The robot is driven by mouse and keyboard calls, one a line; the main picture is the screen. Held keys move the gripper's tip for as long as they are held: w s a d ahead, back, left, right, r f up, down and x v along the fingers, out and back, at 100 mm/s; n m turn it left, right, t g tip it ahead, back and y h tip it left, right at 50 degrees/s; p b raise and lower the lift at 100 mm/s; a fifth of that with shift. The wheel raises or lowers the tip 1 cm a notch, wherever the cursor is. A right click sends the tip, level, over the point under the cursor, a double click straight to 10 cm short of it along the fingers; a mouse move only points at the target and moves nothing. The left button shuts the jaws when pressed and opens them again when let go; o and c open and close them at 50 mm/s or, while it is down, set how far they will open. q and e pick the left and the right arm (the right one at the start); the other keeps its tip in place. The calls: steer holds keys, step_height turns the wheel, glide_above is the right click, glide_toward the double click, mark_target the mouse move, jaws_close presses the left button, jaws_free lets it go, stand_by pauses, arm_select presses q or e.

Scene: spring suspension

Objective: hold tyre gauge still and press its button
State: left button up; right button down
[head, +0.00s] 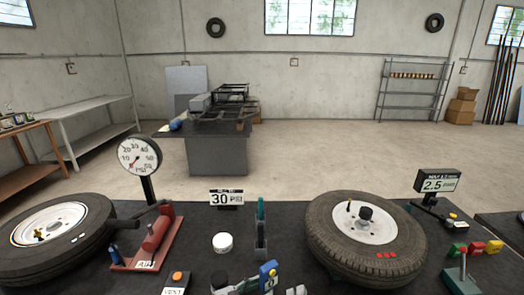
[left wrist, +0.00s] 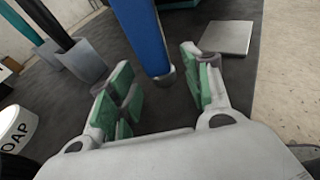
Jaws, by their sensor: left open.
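The tyre gauge (head: 267,270) is a blue upright body with a yellow spot near its top, at the bottom centre of the head view. In the left wrist view the blue gauge (left wrist: 146,35) comes down between the fingers and has a grey rounded end. My left gripper (left wrist: 156,82) is open, with green pads on either side of the gauge and a visible gap at each side. In the head view parts of the left gripper (head: 270,287) show at the bottom edge beside the gauge. The button is too small to make out clearly. My right gripper is out of view.
A white soap can (head: 222,244) and a green stick in a holder (head: 261,222) stand close by. A tyre (head: 330,238) lies to the right, another tyre (head: 92,222) to the left. A red air pump (head: 153,240) and a dial (head: 139,157) stand left of centre.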

arm_select(q)
steer(key=shift+s+a, duration=0.1)
steer(key=shift+v, duration=5.85)
steer(key=shift+r, duration=0.15)
